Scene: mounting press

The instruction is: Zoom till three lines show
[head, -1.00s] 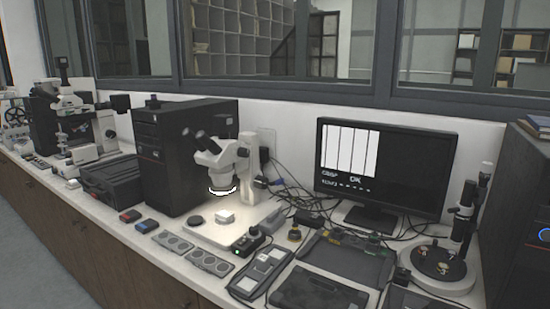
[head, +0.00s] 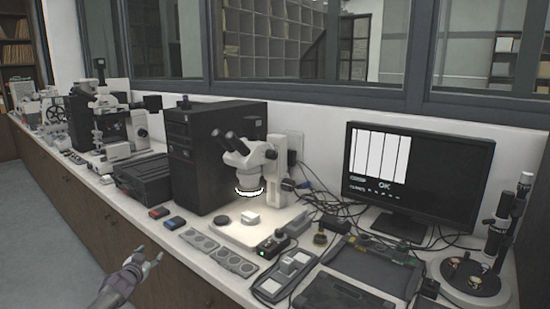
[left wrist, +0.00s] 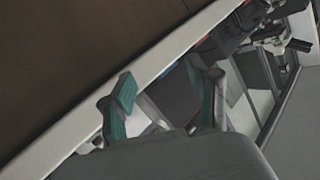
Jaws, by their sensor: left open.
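A white stereo microscope (head: 243,160) with a lit ring under its head stands on a pale base plate (head: 222,236) on the bench. A small white block (head: 250,217) lies on the plate below the ring. The monitor (head: 480,190) to its right shows a white picture split by several dark vertical lines, with "OK" beneath it. My left gripper (head: 152,264) is open and empty, in front of the bench edge at the lower left. In the left wrist view its open fingers (left wrist: 168,93) show near the bench edge. My right gripper is not in view.
A black computer tower (head: 190,150) stands left of the microscope. A small control box with a knob (head: 272,246), flat devices (head: 285,275) and loose cables crowd the bench front and right. A second microscope (head: 115,130) stands further left. The floor beside the bench is clear.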

